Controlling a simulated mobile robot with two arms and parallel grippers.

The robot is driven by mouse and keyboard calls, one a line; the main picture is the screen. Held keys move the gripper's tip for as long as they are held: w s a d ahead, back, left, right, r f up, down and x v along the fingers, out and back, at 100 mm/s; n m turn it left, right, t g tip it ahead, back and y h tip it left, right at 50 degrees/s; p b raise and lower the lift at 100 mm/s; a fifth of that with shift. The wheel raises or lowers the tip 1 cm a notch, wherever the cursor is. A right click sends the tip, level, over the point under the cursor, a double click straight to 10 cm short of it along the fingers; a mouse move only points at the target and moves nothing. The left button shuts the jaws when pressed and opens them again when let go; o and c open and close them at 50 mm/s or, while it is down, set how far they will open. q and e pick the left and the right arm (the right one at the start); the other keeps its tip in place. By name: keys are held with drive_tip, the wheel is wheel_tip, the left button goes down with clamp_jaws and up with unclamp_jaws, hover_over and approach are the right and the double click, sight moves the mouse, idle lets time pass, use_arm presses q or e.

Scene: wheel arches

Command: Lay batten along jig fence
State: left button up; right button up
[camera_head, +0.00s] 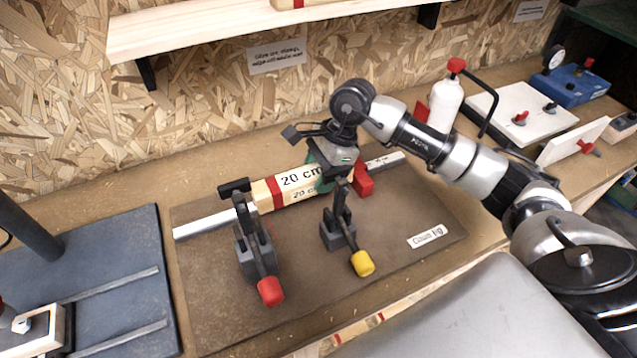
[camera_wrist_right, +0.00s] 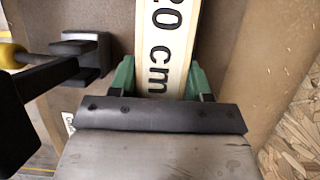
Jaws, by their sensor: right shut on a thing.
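The batten (camera_head: 300,182) is a pale wooden bar with red bands and the print "20 cm". In the head view it lies along the silver jig fence (camera_head: 205,223) on the brown jig board (camera_head: 205,290). My right gripper (camera_head: 328,175) is shut on the batten near its right part. The batten (camera_wrist_right: 165,45) also shows between the green fingers of the right gripper (camera_wrist_right: 160,78) in the right wrist view. Whether the batten touches the fence all along is hidden. My left gripper is not in view.
A red-handled clamp (camera_head: 258,250) and a yellow-handled clamp (camera_head: 343,228) stand in front of the batten. A red stop block (camera_head: 363,181) is at its right end. A white bottle (camera_head: 445,105) stands behind my right arm. A shelf (camera_head: 230,25) overhangs the back.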

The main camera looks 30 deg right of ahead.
wheel_tip(320, 180, down, 4)
drive_tip(key=shift+r+p, duration=0.25)
drive_tip(key=shift+p, duration=0.05)
drive_tip(key=shift+f+b, duration=0.55)
drive_tip(key=shift+b, duration=0.15)
drive_tip(key=shift+f, duration=0.1)
drive_tip(key=o, duration=1)
